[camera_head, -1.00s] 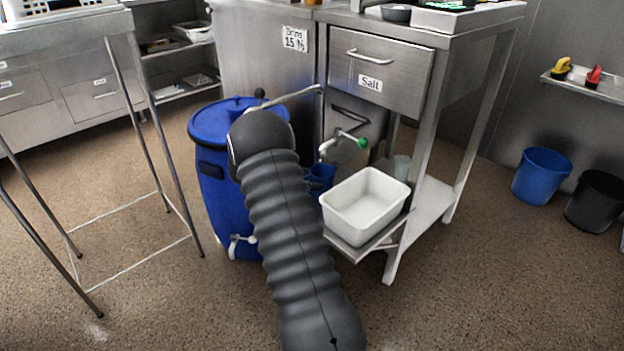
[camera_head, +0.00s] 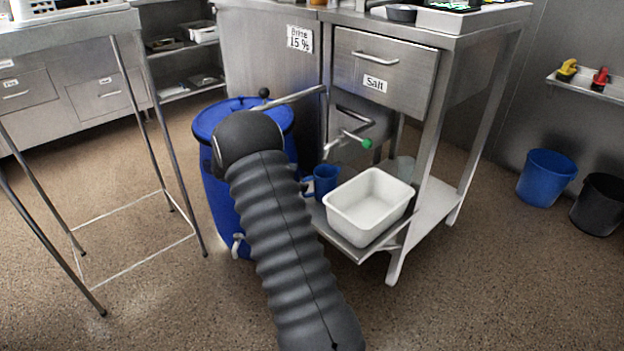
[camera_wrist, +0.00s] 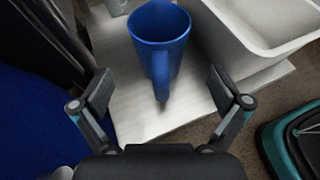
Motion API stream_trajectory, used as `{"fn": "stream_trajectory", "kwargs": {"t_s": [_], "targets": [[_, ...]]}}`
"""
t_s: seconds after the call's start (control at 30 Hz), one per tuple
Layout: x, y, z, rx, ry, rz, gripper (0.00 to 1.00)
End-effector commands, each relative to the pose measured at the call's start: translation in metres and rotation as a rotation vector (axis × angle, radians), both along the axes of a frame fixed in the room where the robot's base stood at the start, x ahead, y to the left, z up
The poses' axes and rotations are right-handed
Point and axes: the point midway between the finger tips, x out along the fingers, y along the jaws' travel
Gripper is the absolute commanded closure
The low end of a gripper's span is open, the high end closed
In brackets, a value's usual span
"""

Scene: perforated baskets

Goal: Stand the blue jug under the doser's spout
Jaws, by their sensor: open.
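The blue jug (camera_head: 325,180) stands upright on the low metal shelf, left of the white tub. In the wrist view the jug (camera_wrist: 165,35) is upright with its handle turned toward my gripper. My gripper (camera_wrist: 160,88) is open, its two fingers on either side of the handle's lower end and apart from it; nothing is held. In the head view my gripper is hidden behind my arm. The doser's spout (camera_head: 328,151), with a green-knobbed lever (camera_head: 366,143), shows above the jug in the picture. I cannot tell whether the jug is directly beneath it.
The white tub (camera_head: 340,213) is close on the jug's right. A large blue barrel (camera_head: 220,205) stands at the left of the shelf. A pale cup (camera_head: 404,167) stands behind the tub. A drawer labelled Salt (camera_head: 405,75) is above.

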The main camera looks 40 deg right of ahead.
Motion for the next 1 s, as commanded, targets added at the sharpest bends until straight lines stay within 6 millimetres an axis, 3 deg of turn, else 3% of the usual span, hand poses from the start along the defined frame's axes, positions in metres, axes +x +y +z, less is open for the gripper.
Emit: {"fn": "stream_trajectory", "kwargs": {"t_s": [0.2,0.57,0.77,1.0], "targets": [[0.012,0.036,0.016,0.0,-0.001,0.003,0.01],[0.012,0.06,0.036,0.02,-0.039,-0.013,0.01],[-0.021,0.086,0.079,0.117,-0.222,-0.077,0.01],[-0.077,0.127,0.125,0.268,-0.485,-0.192,0.01]]}}
